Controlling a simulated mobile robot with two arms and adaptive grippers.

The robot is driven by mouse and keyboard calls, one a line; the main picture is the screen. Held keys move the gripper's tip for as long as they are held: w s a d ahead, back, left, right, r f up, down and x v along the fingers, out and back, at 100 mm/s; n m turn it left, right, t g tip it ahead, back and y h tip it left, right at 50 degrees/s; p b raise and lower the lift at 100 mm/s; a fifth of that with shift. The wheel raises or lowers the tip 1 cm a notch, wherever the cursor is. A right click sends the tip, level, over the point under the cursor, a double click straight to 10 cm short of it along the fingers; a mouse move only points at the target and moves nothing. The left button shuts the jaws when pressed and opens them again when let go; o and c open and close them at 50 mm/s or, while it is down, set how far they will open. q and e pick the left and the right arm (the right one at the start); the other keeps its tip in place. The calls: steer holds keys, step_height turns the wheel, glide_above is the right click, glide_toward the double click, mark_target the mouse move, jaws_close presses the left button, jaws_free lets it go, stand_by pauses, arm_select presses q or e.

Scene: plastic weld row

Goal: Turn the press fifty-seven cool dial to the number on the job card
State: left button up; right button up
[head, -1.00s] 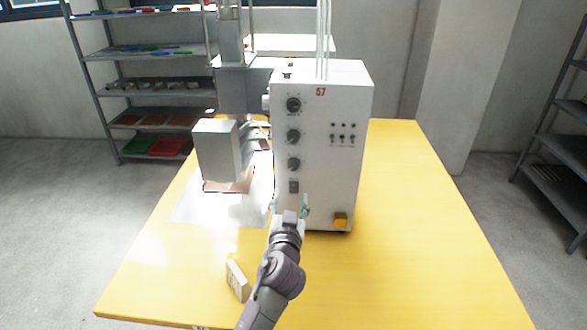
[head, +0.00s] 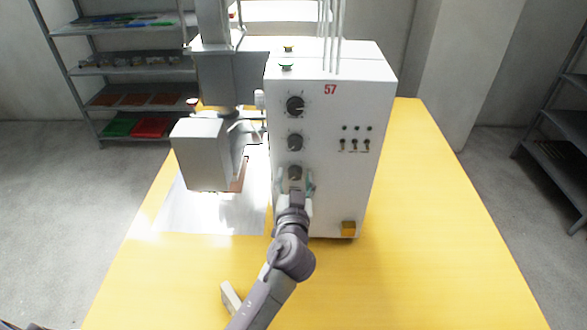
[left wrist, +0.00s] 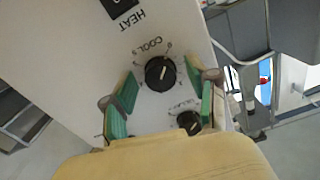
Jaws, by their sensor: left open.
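The white press box (head: 335,150) bears a red 57 and a column of three black dials. The cool dial (head: 295,171) is the lowest; in the left wrist view (left wrist: 160,73) it appears upside down under "COOL", with a white pointer line. Its scale numbers are too small to read. My left gripper (head: 297,183) is open in front of it. Its green-padded fingers stand on either side of the dial in the left wrist view (left wrist: 166,88), and contact cannot be told. A small pale block, perhaps the job card (head: 230,297), is partly behind my arm; no number is legible.
Another dial (left wrist: 189,122) lies close to the fingers in the wrist view. The grey press head (head: 203,155) hangs left of the box over a bright sheet (head: 190,215). The yellow table (head: 430,250) is clear on the right.

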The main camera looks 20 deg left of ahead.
arm_select(q)
steer(key=shift+s+d+r, duration=0.1)
steer(key=shift+s, duration=0.15)
steer(key=shift+c, duration=0.9)
jaws_close()
arm_select(e)
steer(key=shift+s+d, duration=0.25)
steer(key=shift+d, duration=0.2)
